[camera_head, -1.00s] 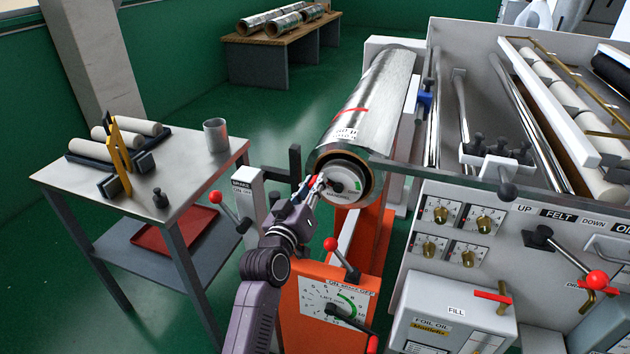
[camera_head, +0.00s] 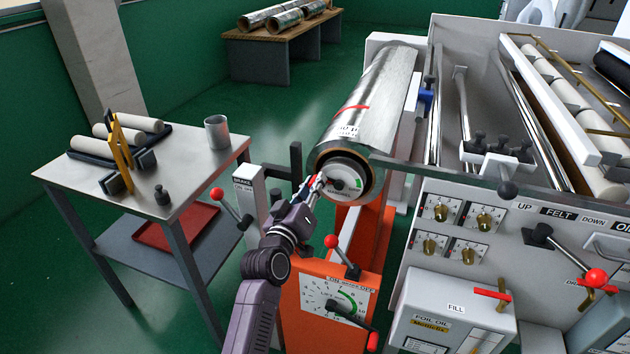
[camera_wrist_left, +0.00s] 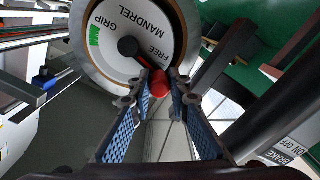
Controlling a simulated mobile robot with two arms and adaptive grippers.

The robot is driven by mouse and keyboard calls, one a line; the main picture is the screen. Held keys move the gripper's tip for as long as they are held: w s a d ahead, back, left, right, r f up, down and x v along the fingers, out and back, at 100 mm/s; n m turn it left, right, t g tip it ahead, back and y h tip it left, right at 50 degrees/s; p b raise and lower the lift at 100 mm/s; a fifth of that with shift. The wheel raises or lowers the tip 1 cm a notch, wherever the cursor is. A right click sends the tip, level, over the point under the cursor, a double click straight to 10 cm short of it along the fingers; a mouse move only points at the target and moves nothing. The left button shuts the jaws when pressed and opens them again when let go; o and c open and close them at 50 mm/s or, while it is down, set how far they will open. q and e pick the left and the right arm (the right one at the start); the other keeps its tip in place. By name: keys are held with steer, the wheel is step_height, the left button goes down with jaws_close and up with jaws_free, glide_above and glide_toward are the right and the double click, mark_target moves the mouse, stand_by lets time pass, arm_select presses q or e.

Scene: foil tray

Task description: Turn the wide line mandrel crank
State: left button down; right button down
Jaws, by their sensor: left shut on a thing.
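The mandrel crank is a black arm on a hub (camera_wrist_left: 128,46) with a red knob (camera_wrist_left: 160,84) at its end. It sits on the white round mandrel face (camera_wrist_left: 110,18), marked GRIP, MANDREL and FREE, with a green patch beside GRIP. In the head view this face (camera_head: 345,170) is at the near end of the silver foil roll (camera_head: 378,100). My left gripper (camera_wrist_left: 160,88) is shut on the red knob, with a finger on each side; the crank arm points from the hub toward it. In the head view the left gripper (camera_head: 316,187) covers much of the crank. My right gripper is not in view.
Below the roll is an orange cabinet (camera_head: 315,322) with a dial and a red-knobbed lever (camera_head: 345,258). The BRAKE post (camera_head: 247,190) with its own red-knobbed lever stands left of my arm. A metal table (camera_head: 190,175) is farther left; a grey control panel is right.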

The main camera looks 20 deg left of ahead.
arm_select(q)
steer(key=shift+a+f+n, duration=0.15)
steer(key=shift+f+n, duration=0.25)
steer(key=shift+f, duration=0.15)
steer(key=c, duration=1.8)
jaws_free()
steer(key=shift+r, duration=0.15)
steer(key=shift+s+r, duration=0.1)
steer(key=shift+s, duration=0.2)
steer(key=s, duration=1.1)
steer(key=shift+s+a, duration=0.25)
